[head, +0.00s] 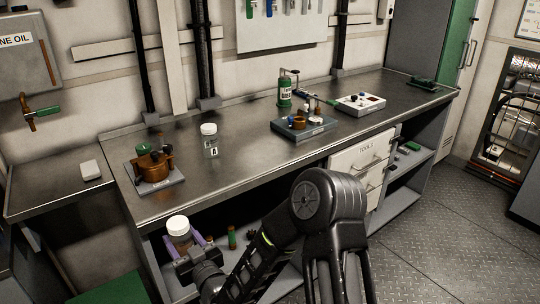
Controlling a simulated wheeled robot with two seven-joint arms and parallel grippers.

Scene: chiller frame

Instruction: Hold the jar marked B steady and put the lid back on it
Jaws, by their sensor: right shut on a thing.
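My right gripper (187,249) has purple fingers and is shut on a small jar (180,241) in front of the bench's left part. The jar looks brownish below, with a white lid (178,224) on top. Its marking cannot be read, and I cannot tell whether the lid is fully seated. The fingers hide part of the jar's lower body. My left gripper is not in view.
Another white-lidded jar (210,145), marked A, stands on the steel bench (240,168). A tray with a brown pot (154,167) stands left of it. A grey tray with parts (304,128) and a white box (361,104) stand farther right. Bench space lies between them.

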